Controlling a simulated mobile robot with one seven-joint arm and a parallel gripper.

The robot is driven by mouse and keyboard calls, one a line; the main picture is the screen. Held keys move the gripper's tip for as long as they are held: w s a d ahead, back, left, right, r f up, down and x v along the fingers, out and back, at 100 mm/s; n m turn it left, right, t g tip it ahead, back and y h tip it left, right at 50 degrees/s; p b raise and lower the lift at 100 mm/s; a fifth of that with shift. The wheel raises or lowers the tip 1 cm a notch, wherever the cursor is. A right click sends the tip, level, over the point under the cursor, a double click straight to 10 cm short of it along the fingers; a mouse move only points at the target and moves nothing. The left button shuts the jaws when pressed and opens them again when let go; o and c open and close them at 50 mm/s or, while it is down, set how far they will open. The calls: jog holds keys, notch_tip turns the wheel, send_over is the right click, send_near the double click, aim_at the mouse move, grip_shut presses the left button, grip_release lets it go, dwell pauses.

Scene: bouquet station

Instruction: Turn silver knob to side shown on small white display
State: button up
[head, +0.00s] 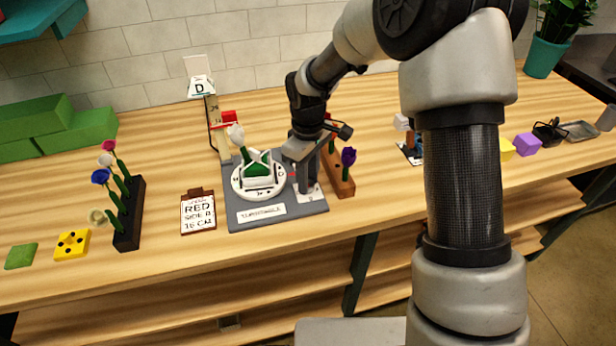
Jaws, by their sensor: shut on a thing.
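A grey turntable base (245,222) stands mid-table with a round white plate (243,188) on it. The plate carries letters at its rim; a D seems to face right, toward my gripper. A white flower (236,134) on a green stem stands in the green-and-white holder on the plate. A small white display (199,87) reading D stands behind the turntable. My gripper (305,182) points down at the base's right part and is shut on the silver knob, which its fingers mostly hide.
A clipboard (198,211) reading RED, SIDE A, 16 CM lies left of the base. A black rack (130,215) with several flowers stands further left. A wooden rack (341,183) with a purple flower stands close right of my gripper. A red piece (229,116) sits on the ruler post behind.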

jog(key=shift+w+n, duration=0.1)
jog(key=shift+n, duration=0.5)
jog(key=o, duration=1)
jog(key=shift+o, duration=0.2)
notch_tip(320, 180, up, 18)
jog(key=p, duration=0.1)
jog(key=shift+f, duration=0.25)
